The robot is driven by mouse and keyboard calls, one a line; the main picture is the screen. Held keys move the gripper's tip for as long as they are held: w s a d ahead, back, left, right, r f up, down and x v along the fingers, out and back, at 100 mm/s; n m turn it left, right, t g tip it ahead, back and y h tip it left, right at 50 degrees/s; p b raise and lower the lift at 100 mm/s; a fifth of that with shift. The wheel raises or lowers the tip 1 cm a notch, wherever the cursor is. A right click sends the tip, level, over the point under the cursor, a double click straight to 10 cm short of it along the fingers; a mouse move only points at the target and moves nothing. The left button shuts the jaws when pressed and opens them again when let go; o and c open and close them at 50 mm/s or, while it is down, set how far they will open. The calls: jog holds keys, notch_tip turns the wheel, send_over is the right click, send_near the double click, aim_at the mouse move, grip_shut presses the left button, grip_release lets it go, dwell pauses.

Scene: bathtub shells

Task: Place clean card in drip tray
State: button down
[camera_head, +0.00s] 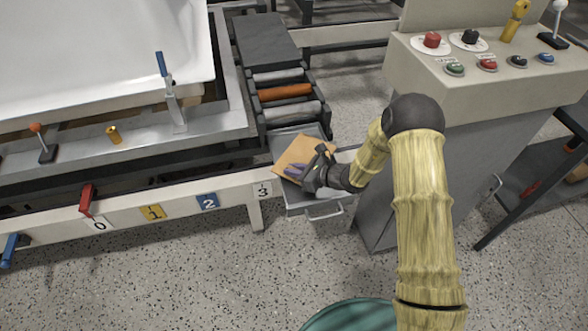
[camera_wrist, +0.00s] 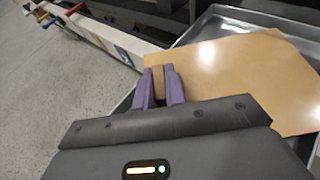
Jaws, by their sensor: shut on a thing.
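The card (camera_head: 306,150) is a flat tan sheet in the head view, over the grey drip tray (camera_head: 328,207). In the wrist view the card (camera_wrist: 245,75) spreads ahead and to the right of the fingers, with the tray's metal rim (camera_wrist: 205,22) behind it. My gripper (camera_head: 292,171) has purple fingers and is shut on the card's near left edge. The fingers also show in the wrist view (camera_wrist: 160,88). Whether the card touches the tray floor I cannot tell. The card and gripper hide much of the tray's inside.
Rollers (camera_head: 285,92) lie behind the tray. A control cabinet (camera_head: 470,90) with buttons and levers stands to the right. The numbered rail (camera_head: 175,208) with coloured handles runs left. A white tub shell (camera_head: 100,50) is at upper left.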

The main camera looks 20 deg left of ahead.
jog(key=c, duration=1.5)
grip_release()
jog(key=shift+o, duration=0.2)
jog(key=shift+r, duration=0.1)
jog(key=shift+r+p, duration=0.25)
jog(key=shift+p, duration=0.15)
jog(key=p+v, duration=0.2)
jog(key=v, duration=1)
jog(key=shift+r+p, duration=0.2)
jog(key=shift+p, duration=0.1)
